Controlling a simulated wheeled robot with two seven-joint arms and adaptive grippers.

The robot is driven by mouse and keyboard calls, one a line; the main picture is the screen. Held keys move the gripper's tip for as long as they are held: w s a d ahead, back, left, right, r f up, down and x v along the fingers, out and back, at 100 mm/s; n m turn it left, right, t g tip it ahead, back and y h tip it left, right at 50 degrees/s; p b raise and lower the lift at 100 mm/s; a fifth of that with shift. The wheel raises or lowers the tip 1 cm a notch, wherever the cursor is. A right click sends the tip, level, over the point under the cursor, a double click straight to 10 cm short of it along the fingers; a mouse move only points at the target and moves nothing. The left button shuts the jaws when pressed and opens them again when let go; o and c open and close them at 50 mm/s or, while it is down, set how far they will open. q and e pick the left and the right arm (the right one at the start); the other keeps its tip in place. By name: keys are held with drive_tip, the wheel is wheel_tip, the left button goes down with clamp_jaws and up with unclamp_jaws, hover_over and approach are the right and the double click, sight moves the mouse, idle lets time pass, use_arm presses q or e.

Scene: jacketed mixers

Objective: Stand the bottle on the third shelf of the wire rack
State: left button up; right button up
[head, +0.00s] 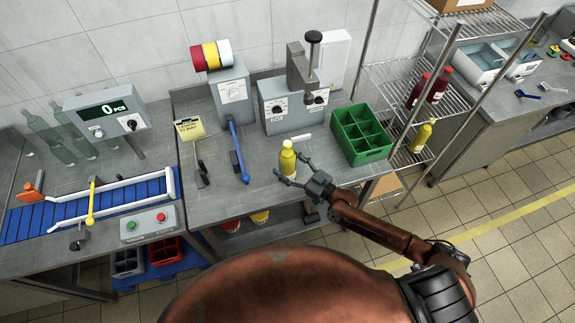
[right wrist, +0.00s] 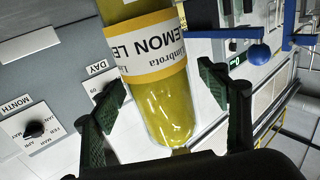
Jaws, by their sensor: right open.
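The yellow bottle (head: 287,160) with a yellow cap stands upright on the grey bench near its front edge. My right gripper (head: 290,170) is open around it at bench height, one finger on each side. In the right wrist view the bottle (right wrist: 160,105), with its lemon label, lies between the open fingers (right wrist: 162,95), with a gap visible on the right. The wire rack (head: 432,72) stands right of the bench. One shelf holds dark red bottles (head: 430,90); a lower shelf holds another yellow bottle (head: 421,136). My left gripper is out of view.
A green divided crate (head: 361,134) stands on the bench between the bottle and the rack. A grey date-dial machine (head: 290,105) is behind the bottle, and a blue-handled lever (head: 238,155) is left of it. Rack posts (head: 440,85) stand at the front.

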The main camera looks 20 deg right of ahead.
drive_tip(key=shift+c, duration=0.4)
clamp_jaws()
idle(0.4)
drive_tip(key=shift+w+r, duration=0.1)
drive_tip(key=shift+r, duration=0.1)
